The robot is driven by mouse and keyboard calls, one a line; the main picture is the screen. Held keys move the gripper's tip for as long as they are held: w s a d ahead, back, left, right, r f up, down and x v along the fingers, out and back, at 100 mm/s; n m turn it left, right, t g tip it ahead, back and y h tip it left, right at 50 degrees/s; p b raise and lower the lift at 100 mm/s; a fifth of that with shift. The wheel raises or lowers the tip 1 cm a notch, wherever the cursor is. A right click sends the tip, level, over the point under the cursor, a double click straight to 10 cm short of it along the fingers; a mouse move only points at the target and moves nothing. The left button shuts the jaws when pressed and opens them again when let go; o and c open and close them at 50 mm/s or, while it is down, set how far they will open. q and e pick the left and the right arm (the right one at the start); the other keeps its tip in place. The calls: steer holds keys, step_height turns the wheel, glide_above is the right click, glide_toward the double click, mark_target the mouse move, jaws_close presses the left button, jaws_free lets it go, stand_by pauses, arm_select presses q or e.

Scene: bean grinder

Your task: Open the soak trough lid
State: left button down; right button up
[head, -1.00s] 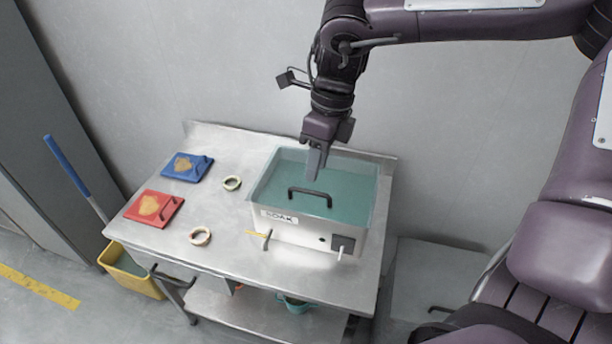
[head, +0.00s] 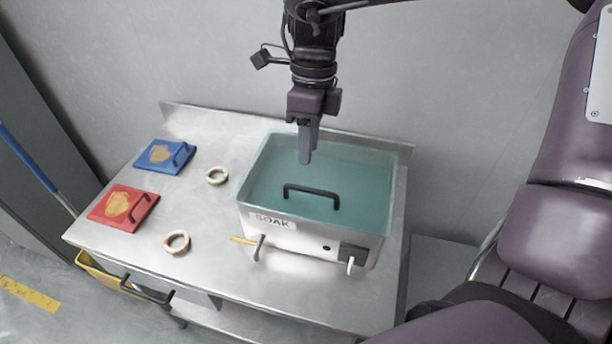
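The soak trough (head: 300,236) is a pale metal box with a SOAK label on its front, standing on the right part of the steel table. Its see-through teal lid (head: 355,185) lies flat on top and looks shut. A black bar handle (head: 311,195) stands up from the front part of the lid. My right gripper (head: 306,158) points down over the lid, behind the handle in the picture and apart from it. Its fingers overlap from this angle, so their opening is hidden; nothing shows between them. My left gripper is out of view.
On the steel table (head: 215,240) lie a blue board (head: 152,157), a red board (head: 108,204) and two pale rings (head: 217,176) (head: 177,242). A wall rises behind the table.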

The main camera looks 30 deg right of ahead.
steer(key=p, duration=0.1)
glide_above(307, 199)
step_height(307, 199, down, 7)
jaws_close()
stand_by(0.4)
